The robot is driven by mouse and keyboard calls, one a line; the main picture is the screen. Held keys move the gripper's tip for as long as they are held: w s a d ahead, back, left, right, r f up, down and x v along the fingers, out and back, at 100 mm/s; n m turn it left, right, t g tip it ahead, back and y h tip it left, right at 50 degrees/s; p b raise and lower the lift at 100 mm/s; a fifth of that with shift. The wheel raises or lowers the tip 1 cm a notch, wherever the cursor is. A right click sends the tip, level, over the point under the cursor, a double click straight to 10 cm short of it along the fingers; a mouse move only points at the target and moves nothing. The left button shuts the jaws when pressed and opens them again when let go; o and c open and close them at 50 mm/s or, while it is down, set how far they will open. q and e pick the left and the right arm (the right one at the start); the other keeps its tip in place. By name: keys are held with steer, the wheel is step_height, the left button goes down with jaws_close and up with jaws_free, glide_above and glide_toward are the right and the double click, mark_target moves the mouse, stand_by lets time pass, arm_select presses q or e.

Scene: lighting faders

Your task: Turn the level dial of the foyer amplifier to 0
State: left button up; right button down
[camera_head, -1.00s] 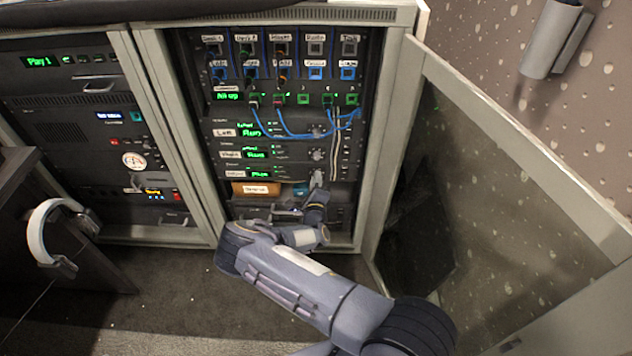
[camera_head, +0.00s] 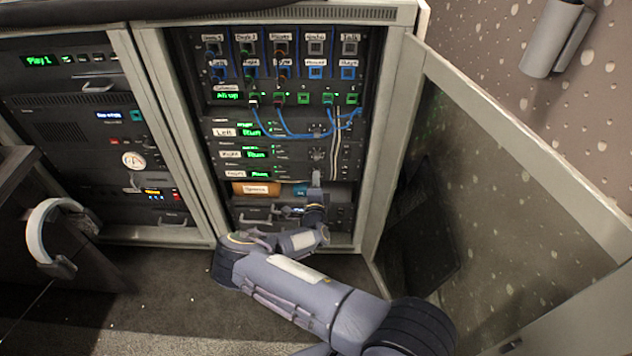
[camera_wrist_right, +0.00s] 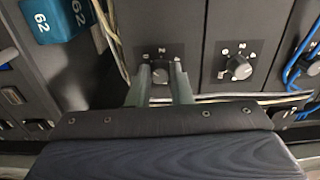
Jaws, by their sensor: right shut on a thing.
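The foyer amplifier (camera_head: 262,174) is the lowest of three stacked amplifiers in the open rack. Its tag reads Foyer and its small display glows green. Its level dial (camera_wrist_right: 160,76) shows between the fingertips in the right wrist view; the fingers and wrist hide it in the head view. My right gripper (camera_head: 316,178) is shut on this dial, with one finger on either side in the right wrist view (camera_wrist_right: 161,80). The dial's pointer setting cannot be read. My left gripper is not in view.
The right amplifier's dial (camera_wrist_right: 238,67) sits just beside the held one. A tan box (camera_head: 256,188) and a blue box (camera_wrist_right: 52,18) lie on the shelf below. The glass door (camera_head: 500,190) stands open at right.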

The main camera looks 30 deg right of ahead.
steer(key=c, duration=1.3)
jaws_free()
steer(key=p+v, duration=0.2)
steer(key=v, duration=0.6)
steer(key=shift+d, duration=0.1)
